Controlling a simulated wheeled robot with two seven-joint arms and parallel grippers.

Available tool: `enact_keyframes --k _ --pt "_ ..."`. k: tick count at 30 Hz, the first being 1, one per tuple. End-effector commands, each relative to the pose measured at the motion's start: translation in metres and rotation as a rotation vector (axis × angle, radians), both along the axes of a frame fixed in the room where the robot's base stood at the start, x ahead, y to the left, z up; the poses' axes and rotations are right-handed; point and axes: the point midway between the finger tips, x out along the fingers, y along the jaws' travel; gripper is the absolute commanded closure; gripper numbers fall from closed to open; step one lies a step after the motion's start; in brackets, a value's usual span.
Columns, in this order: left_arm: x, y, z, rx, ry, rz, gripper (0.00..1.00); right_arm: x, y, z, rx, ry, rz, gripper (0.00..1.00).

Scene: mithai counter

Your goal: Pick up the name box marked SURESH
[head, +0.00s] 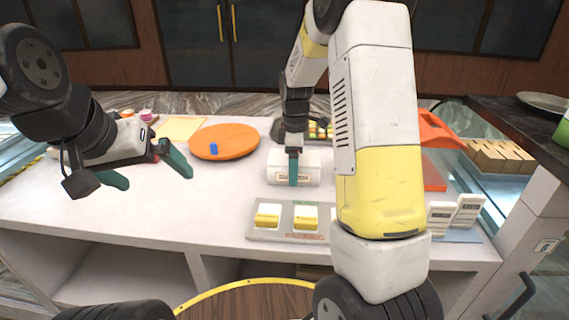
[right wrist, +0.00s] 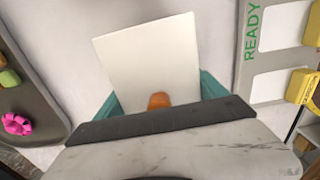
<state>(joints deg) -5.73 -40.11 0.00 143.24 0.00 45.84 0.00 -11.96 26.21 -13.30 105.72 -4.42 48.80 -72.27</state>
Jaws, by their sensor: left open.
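A white box (head: 311,162) stands on the counter in the middle of the head view. Its front label is partly covered by a teal finger, and the letters that show are too small to read surely. My right gripper (head: 292,170) is down at this box. In the right wrist view its teal fingers (right wrist: 160,95) lie along two opposite sides of the white box (right wrist: 148,55), with an orange spot on the box between them. I cannot tell whether they press on it. My left gripper (head: 150,180) is open and empty over the counter's left part.
A grey tray (head: 282,234) with yellow-and-white blocks is in front of the box; green READY lettering shows on it in the wrist view. An orange round board (head: 238,139) is behind left. White cards (head: 467,210) stand at right. The counter's left front is clear.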

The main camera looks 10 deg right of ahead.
Motion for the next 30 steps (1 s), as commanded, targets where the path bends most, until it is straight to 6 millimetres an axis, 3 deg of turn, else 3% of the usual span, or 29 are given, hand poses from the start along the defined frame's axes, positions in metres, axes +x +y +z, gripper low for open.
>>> enact_keyframes --k 1,5,6,17,28,30 --pt "0.000 0.000 0.000 0.000 0.000 0.000 0.00 0.000 0.000 0.000 0.000 -0.001 0.000 0.37" --pt "0.000 0.000 0.000 0.000 0.000 0.000 0.00 0.000 0.000 0.000 0.000 -0.001 0.000 0.63" --pt "0.000 0.000 0.000 0.000 0.000 0.000 0.00 0.000 0.000 0.001 0.000 -0.001 0.000 0.65" --pt "0.000 0.000 0.000 0.000 0.000 0.000 0.00 0.001 0.000 0.005 0.000 -0.002 0.000 0.65" --pt "0.000 0.000 0.000 0.000 0.000 0.000 0.00 0.001 0.000 0.037 0.000 -0.004 0.000 0.65" --pt "0.000 0.000 0.000 0.000 0.000 0.000 0.00 -0.004 0.007 0.037 0.001 -0.001 0.003 0.65"
